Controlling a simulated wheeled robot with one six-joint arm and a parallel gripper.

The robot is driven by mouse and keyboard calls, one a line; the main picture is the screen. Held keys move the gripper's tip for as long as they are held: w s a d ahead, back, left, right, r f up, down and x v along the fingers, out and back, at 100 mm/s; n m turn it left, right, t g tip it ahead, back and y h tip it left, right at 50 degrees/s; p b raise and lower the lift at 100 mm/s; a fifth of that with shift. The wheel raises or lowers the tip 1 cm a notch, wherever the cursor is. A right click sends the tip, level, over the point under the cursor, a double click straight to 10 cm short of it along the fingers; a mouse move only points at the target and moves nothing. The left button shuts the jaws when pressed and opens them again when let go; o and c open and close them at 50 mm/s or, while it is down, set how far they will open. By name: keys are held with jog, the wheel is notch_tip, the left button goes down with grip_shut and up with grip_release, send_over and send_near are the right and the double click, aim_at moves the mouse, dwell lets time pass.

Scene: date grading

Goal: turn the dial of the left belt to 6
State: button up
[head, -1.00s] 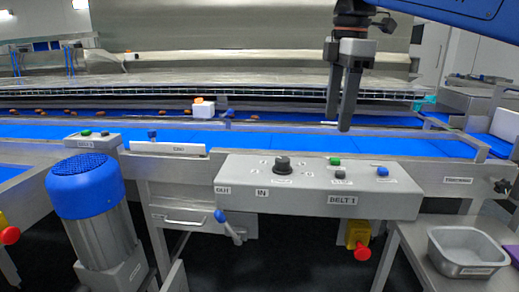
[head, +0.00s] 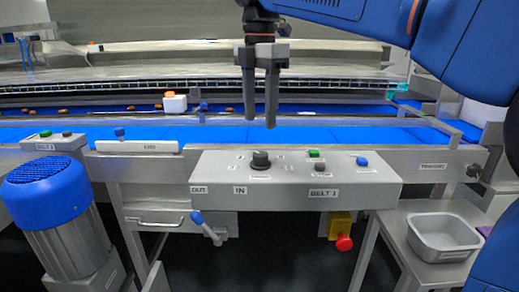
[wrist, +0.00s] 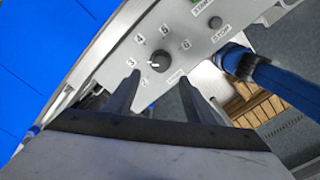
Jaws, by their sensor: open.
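The black dial (head: 260,159) stands on the sloped grey control box (head: 295,193) labelled BELT 1. In the wrist view the dial (wrist: 159,61) has printed numbers 2 to 6 around it, and its small white mark seems to point lower left, between 2 and 3. My gripper (head: 260,124) is open and empty. In the head view it hangs above the dial, apart from it, with the belt behind. In the wrist view my gripper's fingers (wrist: 158,85) straddle the space just below the dial.
A green button (head: 314,153), a dark button (head: 320,167) and a blue knob (head: 362,161) sit right of the dial. A smaller control box (head: 54,142) stands at the left behind a blue motor (head: 52,190). A metal tray (head: 442,236) is at the lower right.

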aim_at(260, 154)
notch_tip(260, 154, down, 10)
jog(key=shift+r, duration=0.2)
dwell(0.3)
jog(key=c, duration=1.1)
jog(key=shift+o, duration=0.2)
